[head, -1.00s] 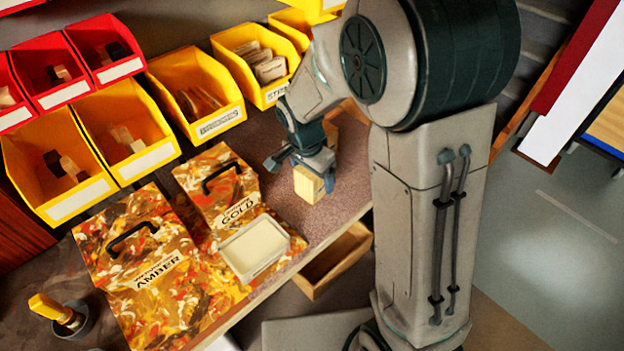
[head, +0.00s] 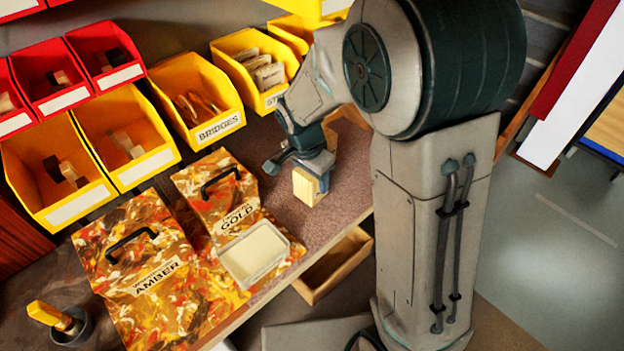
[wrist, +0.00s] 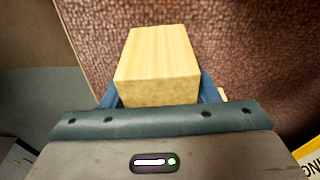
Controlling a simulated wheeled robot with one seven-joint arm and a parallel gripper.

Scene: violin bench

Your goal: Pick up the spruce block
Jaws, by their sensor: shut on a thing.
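The spruce block (head: 307,187) is a pale wooden block at the bench's right part in the head view. My gripper (head: 312,172) is above it with its fingers down on the block's sides. In the wrist view the block (wrist: 160,60) sits between the two blue fingers of my gripper (wrist: 160,95), which is shut on it. Whether the block's underside touches the bench is hard to tell.
The gold box (head: 222,190) and amber box (head: 130,250) stand left of the block, with a clear tray (head: 243,275) in front. Yellow bins (head: 215,130) and red bins (head: 60,85) line the back. An open drawer (head: 345,262) juts out below the bench edge.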

